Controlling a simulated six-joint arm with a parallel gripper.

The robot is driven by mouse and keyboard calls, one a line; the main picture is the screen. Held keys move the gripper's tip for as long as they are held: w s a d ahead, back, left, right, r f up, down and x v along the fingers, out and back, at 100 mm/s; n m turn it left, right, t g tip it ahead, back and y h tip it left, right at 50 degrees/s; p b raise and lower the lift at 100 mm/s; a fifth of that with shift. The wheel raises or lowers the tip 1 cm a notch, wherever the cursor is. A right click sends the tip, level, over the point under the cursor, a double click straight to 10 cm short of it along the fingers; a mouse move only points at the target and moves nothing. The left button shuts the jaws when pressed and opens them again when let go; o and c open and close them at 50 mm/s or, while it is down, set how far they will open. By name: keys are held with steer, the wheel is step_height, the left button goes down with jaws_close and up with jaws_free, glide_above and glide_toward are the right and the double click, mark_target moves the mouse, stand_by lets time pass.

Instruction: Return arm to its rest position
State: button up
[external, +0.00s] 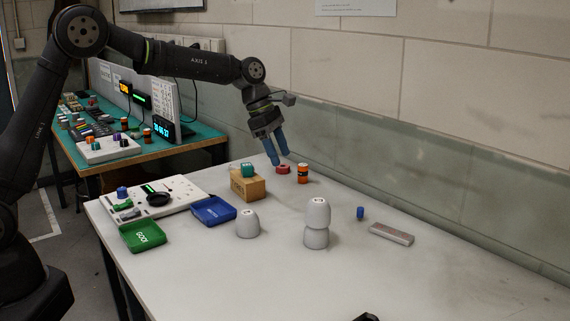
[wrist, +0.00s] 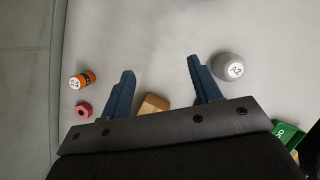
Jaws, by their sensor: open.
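My gripper (external: 277,160) is raised above the far part of the white table (external: 400,270) in the external view, with its blue fingers pointing down. In the wrist view my gripper (wrist: 160,78) is open, with nothing between its two blue fingers. A red ring-like piece (external: 283,169) and an orange-and-black cylinder (external: 303,173) stand near and below the fingers. They also show at the left of the wrist view, the red piece (wrist: 83,110) below the orange cylinder (wrist: 82,80).
A wooden block (external: 247,187) carries a teal piece (external: 247,170). Grey cups (external: 247,224) stand mid-table, two stacked (external: 317,213). A blue tray (external: 214,210), green tray (external: 142,236) and white panel (external: 180,190) lie left. A small blue cylinder (external: 360,213) and grey bar (external: 391,234) lie right.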

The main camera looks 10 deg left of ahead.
steer(key=w+d+f+m+g, duration=0.1)
steer(key=w+d+f+m, duration=0.2)
steer(key=w+f+m, duration=0.2)
steer(key=shift+w+f+g+y, duration=0.4)
steer(key=shift+w+f, duration=0.1)
steer(key=shift+f, duration=0.25)
